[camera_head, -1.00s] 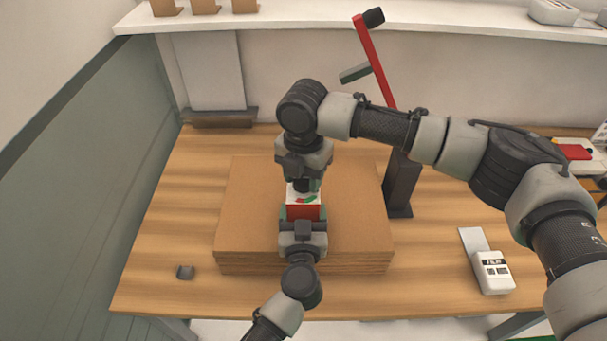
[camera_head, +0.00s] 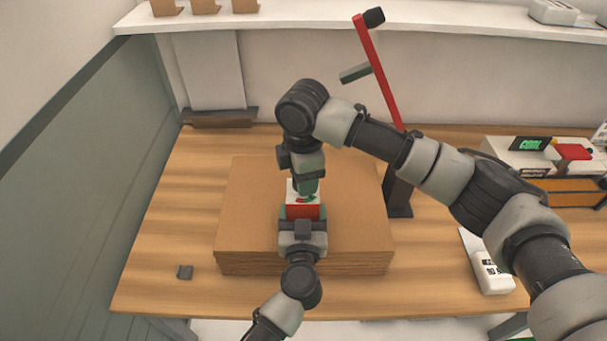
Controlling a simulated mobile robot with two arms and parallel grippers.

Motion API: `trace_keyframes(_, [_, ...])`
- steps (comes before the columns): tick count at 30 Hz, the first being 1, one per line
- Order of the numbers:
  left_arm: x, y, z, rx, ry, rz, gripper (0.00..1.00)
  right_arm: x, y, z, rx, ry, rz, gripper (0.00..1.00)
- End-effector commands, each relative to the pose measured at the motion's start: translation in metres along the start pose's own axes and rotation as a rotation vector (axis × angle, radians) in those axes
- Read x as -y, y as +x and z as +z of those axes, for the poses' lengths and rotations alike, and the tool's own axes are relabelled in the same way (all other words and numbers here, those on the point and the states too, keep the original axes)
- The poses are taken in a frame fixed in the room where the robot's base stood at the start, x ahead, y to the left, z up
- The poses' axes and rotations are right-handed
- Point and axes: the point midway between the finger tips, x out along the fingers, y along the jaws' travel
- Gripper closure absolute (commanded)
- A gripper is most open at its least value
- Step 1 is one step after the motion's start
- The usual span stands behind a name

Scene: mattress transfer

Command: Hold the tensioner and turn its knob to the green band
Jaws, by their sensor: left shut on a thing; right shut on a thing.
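The tensioner (camera_head: 305,211) is a small red block with a white top face that carries some green and red marking. It sits over the middle of a stack of brown cardboard sheets (camera_head: 250,215). My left gripper (camera_head: 303,215) comes from the front edge and is shut on the red body. My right gripper (camera_head: 306,188) reaches down from above and is shut at the top of the tensioner, where the knob is. The knob is hidden by the fingers. I cannot read where it points against the green band.
A red lever on a dark stand (camera_head: 398,195) rises just right of the stack. Equipment with a green display (camera_head: 529,144) stands at the back right.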

Motion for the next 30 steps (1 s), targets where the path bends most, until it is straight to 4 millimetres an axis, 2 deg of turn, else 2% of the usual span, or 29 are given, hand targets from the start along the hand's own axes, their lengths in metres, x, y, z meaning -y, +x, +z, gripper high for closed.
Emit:
trace_keyframes(9, [-0.0031,-0.0008,-0.0024,-0.005,0.003,0.008,0.83,-0.0011,-0.0014,-0.001,-0.003,0.116,0.005,0.78])
trace_keyframes(25, [-0.0041,-0.0014,-0.0023,-0.005,0.004,0.011,0.83,-0.0016,-0.0017,-0.001,-0.004,0.137,0.008,0.78])
trace_keyframes(26, [-0.0042,-0.0014,-0.0024,-0.005,0.004,0.011,0.83,-0.0016,-0.0017,-0.001,-0.004,0.137,0.008,0.51])
trace_keyframes(30, [-0.0032,-0.001,-0.0023,-0.005,0.003,0.008,0.83,-0.0012,-0.0014,-0.0008,-0.003,0.136,0.006,0.3])
